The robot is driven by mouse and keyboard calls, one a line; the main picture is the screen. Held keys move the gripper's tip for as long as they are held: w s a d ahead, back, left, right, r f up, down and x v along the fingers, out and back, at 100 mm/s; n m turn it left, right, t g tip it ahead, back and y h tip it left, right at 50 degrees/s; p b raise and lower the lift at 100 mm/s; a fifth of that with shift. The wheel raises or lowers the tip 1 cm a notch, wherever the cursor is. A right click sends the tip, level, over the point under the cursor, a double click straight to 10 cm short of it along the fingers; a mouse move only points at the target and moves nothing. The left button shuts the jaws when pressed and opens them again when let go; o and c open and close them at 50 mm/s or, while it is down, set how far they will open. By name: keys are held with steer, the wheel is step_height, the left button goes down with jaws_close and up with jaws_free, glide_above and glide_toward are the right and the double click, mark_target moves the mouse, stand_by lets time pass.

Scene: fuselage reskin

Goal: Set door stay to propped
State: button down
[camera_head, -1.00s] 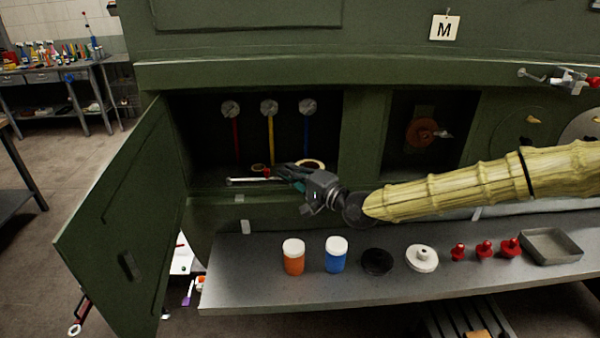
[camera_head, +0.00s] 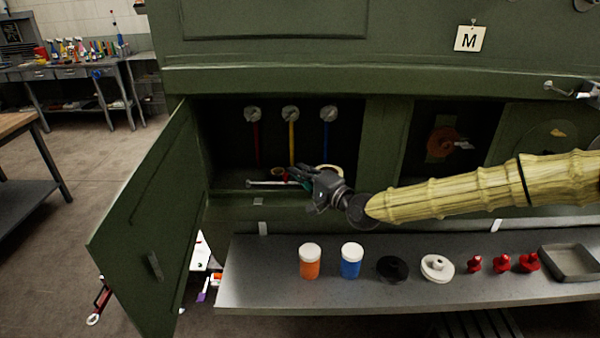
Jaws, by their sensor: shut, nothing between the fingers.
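The green door (camera_head: 150,225) stands open, swung out to the left of a dark bay. A thin pale rod (camera_head: 268,183), which looks like the door stay, lies roughly level along the bay's lower front edge. Its left end is free in view; its right end is hidden behind my gripper. My gripper (camera_head: 296,174) is shut and empty at the bay's lower lip, beside the right part of the rod. I cannot tell whether the fingers touch the rod.
Inside the bay, several gauges (camera_head: 290,113) sit above red, yellow and blue lines, with a roll (camera_head: 328,169) on the floor. A grey shelf (camera_head: 265,293) below holds orange and blue jars, caps, red knobs and a tray. Workbenches stand at left.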

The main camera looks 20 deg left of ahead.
steer(key=shift+s+d+t, duration=0.1)
steer(key=shift+s+t, duration=0.2)
